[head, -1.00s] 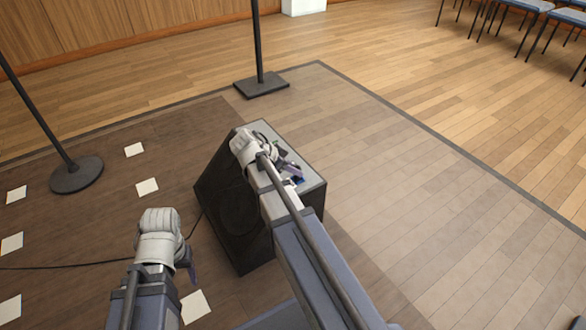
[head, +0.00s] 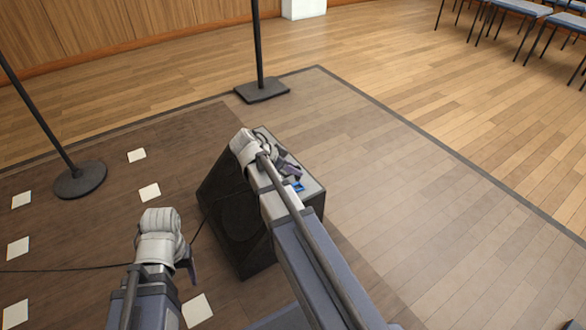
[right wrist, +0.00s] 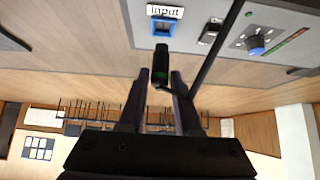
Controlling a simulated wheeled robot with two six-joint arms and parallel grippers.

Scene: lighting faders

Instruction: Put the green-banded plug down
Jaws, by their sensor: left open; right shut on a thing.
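The green-banded plug (right wrist: 160,62) is a black barrel in the right wrist view, with a thin green ring near the fingers. My right gripper (right wrist: 160,78) is shut on it. The plug's tip points at a blue-framed socket (right wrist: 163,27) labelled "Input" and appears just short of it; I cannot tell the exact gap. In the head view my right gripper (head: 289,168) is over the top of a black speaker-like box (head: 232,222), and my arm hides the plug. My left gripper (head: 191,266) is open and empty, above the floor left of the box.
A dark cable (right wrist: 216,58) crosses the right wrist view. Two stand bases (head: 80,180) (head: 262,90) and several white cards lie on the dark floor. Floor right of the box is clear.

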